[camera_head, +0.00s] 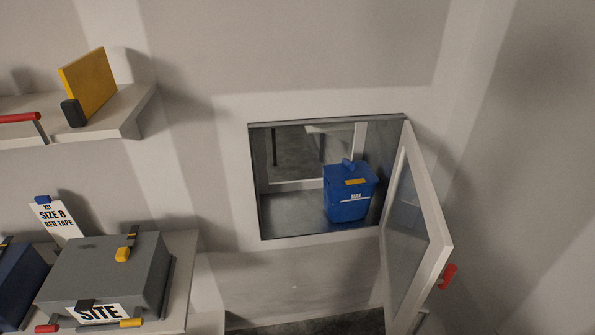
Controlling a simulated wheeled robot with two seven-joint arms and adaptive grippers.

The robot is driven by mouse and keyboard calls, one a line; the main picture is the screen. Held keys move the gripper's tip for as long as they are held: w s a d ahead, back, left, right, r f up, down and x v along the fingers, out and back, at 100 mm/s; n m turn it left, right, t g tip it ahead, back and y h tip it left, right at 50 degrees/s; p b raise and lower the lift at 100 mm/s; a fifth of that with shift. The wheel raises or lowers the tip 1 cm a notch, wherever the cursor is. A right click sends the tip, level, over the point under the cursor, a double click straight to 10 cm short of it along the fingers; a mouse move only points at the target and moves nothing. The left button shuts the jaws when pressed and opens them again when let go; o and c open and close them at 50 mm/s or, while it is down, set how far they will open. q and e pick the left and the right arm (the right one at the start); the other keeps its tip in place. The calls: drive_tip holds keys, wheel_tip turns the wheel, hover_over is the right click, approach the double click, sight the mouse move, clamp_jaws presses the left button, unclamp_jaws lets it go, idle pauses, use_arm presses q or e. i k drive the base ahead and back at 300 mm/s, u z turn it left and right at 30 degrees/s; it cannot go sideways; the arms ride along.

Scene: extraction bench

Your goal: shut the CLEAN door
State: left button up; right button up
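A white-framed glass door (437,235) stands open at the right side of a hatch in the wall. It is hinged on the hatch's right edge and swung out toward me. A red handle (447,277) sits on its outer face near the free edge. No CLEAN label is readable on it. The hatch opening (290,215) shows a grey metal floor and a far window. A blue box (348,198) with a lid and a yellow label stands inside the hatch, clear of the door. Neither of my grippers is in view.
A shelf (125,120) at upper left holds a yellow panel (90,84) with a black block. The space before the hatch looks clear.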

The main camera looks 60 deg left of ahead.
sight(441, 245)
drive_tip(key=u, duration=1.55)
drive_tip(key=k, duration=0.7)
drive_tip(key=u, duration=0.2)
